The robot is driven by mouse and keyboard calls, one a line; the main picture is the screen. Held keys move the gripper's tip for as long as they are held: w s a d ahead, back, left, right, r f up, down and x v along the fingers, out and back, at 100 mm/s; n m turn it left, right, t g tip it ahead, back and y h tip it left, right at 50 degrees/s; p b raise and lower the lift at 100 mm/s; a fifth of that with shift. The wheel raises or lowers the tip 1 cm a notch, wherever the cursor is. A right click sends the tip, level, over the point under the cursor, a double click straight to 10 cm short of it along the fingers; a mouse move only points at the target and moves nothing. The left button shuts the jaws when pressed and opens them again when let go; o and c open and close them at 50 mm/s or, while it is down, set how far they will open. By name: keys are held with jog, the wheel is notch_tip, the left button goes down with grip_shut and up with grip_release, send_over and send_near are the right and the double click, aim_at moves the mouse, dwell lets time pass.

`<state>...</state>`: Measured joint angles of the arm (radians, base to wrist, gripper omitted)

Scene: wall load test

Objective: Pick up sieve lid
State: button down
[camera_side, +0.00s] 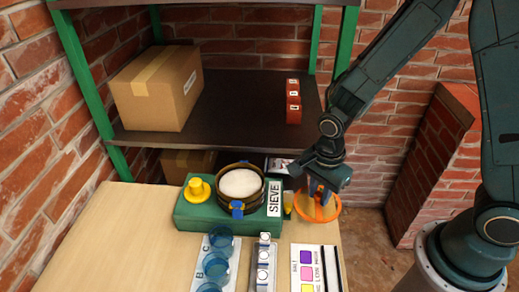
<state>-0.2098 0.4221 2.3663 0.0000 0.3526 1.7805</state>
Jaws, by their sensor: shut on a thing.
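My gripper (318,193) points down at the right edge of the table, right of the sieve. It is shut on an orange, round, open-framed piece (302,212), which looks like the sieve lid. The lid is beside the green sieve base (188,222), over or just past the table edge; I cannot tell its exact height. My gripper hides part of its middle. The round dark sieve (228,205) sits on the base, open at the top, with white material (240,182) inside. It has blue clips on its side. A "SIEVE" label (274,198) is on the base.
A yellow knobbed piece (196,191) sits on the base's left. Blue transparent cups (220,239) stand in a white holder in front. A strip with round pieces (263,262) and a colour chart (306,272) lie nearby. A shelf (240,95) with a cardboard box (150,95) stands behind.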

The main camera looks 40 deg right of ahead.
aim_at(318, 194)
notch_tip(318, 194, up, 12)
jog(key=shift+r, duration=0.2)
dwell(0.4)
jog(key=shift+w, duration=0.1)
dwell(0.4)
